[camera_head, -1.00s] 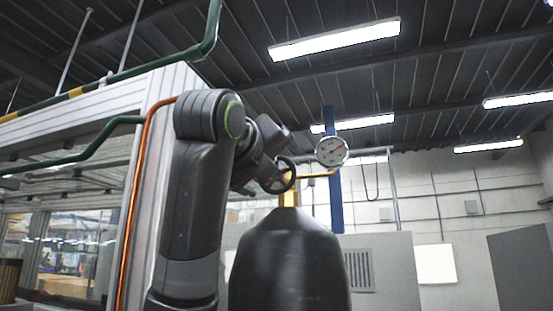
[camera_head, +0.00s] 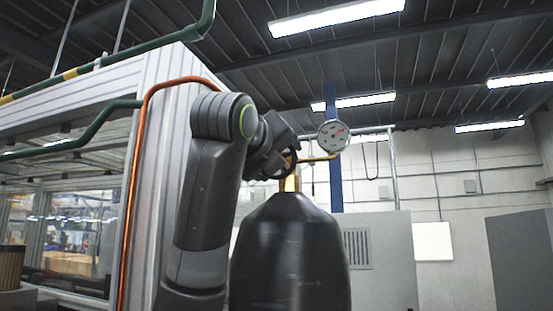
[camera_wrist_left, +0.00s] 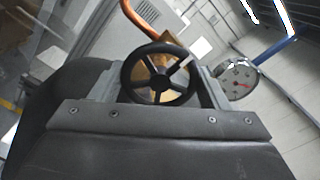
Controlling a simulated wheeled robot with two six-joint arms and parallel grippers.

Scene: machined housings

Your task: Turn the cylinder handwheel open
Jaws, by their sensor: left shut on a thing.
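A black gas cylinder (camera_head: 290,255) stands upright in the middle of the head view, with a brass valve (camera_head: 290,184) on top. Its dark spoked handwheel (camera_head: 287,166) is partly hidden by my left gripper (camera_head: 280,155), which reaches it from the left. In the left wrist view the handwheel (camera_wrist_left: 161,82) faces the camera, its rim between the two fingers of my left gripper (camera_wrist_left: 157,86). The gripper is shut on the handwheel. A round white gauge (camera_head: 333,136) with a red needle sits right of the valve; it also shows in the wrist view (camera_wrist_left: 238,80). My right gripper is not in view.
A framed enclosure with windows (camera_head: 75,225) fills the left side, with an orange hose (camera_head: 136,170) and green pipes (camera_head: 90,128) along it. A brass pipe (camera_head: 318,158) runs near the gauge. Grey panels (camera_head: 385,245) stand behind the cylinder.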

